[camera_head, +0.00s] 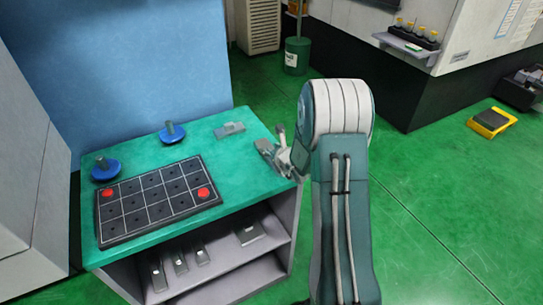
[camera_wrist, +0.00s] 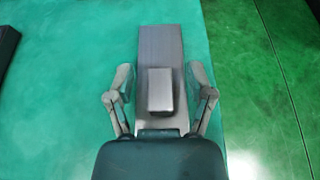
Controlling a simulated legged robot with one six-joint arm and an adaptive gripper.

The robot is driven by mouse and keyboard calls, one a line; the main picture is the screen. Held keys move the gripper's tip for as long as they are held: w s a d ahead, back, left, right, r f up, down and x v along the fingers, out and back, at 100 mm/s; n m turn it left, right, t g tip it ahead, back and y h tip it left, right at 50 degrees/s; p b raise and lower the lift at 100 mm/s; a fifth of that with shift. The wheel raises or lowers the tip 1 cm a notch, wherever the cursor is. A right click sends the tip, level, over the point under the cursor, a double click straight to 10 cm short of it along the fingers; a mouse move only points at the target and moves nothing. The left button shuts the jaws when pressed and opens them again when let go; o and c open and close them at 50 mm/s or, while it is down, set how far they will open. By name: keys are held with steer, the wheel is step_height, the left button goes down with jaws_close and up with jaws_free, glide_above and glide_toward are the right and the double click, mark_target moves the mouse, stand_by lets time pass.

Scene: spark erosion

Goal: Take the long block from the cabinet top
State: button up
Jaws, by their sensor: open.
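A long grey block (camera_wrist: 160,48) with a smaller raised block on top lies on the green cabinet top (camera_wrist: 75,75). In the head view this long block (camera_head: 265,149) is near the right edge of the cabinet top (camera_head: 222,170). My gripper (camera_wrist: 160,76) is open, with one finger on each side of the block and a visible gap on both sides. In the head view my gripper (camera_head: 284,158) is at the near end of the block, partly hidden by my arm. The block's near end is hidden by my gripper's body in the wrist view.
A shorter grey block (camera_head: 229,130) lies farther back. Two blue-based knobs (camera_head: 172,132) (camera_head: 106,169) and a black gridded tray (camera_head: 140,215) with two red discs stand to the left. Several grey parts sit on the shelf (camera_head: 222,270) below. Green floor is open to the right.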

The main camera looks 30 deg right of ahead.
jaws_close()
steer(key=shift+r, duration=0.1)
